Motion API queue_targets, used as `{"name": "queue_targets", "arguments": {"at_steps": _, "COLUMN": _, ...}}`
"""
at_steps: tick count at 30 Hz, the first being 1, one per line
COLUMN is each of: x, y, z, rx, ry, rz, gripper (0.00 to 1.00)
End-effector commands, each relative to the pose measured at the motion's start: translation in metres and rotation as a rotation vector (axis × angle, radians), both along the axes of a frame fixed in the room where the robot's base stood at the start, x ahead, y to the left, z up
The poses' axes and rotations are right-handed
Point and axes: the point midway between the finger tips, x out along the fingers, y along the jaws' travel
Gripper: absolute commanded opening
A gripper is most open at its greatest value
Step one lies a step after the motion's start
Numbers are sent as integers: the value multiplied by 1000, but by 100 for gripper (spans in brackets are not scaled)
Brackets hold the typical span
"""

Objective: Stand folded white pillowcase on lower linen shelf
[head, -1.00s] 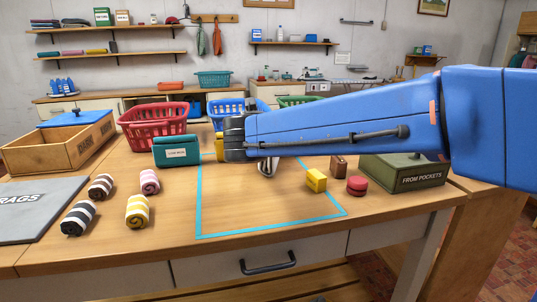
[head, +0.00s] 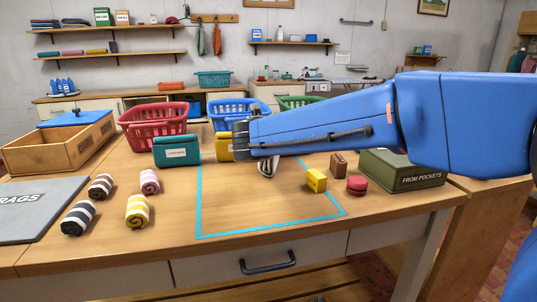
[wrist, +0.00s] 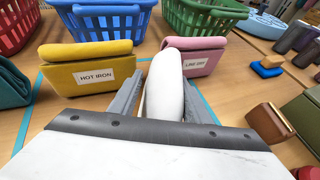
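The white pillowcase (wrist: 165,88) is a folded, rounded white piece between the two fingers of my gripper (wrist: 163,92) in the wrist view. A strip of table seems to show between it and the left finger; contact on the right side is unclear. In the head view, only a small, tilted part of the pillowcase (head: 267,169) shows below my arm, at the table. The lower linen shelf (head: 150,53), on the back wall at upper left, holds teal, pink and yellow folded linens and a dark upright piece.
A yellow HOT IRON holder (wrist: 90,70) and a pink one (wrist: 195,60) stand just beyond my gripper. A teal holder (head: 176,150) and baskets (head: 157,128) are left and behind. The front table middle is clear.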

Motion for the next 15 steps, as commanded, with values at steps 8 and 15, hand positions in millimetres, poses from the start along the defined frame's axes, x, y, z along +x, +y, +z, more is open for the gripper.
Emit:
{"name": "queue_targets", "arguments": {"at_steps": 8, "x": 0, "y": 0, "z": 1, "rx": 0, "ry": -1, "rz": 0, "gripper": 0}}
{"name": "queue_targets", "arguments": {"at_steps": 15, "x": 0, "y": 0, "z": 7, "rx": 1, "ry": -2, "rz": 1, "gripper": 0}}
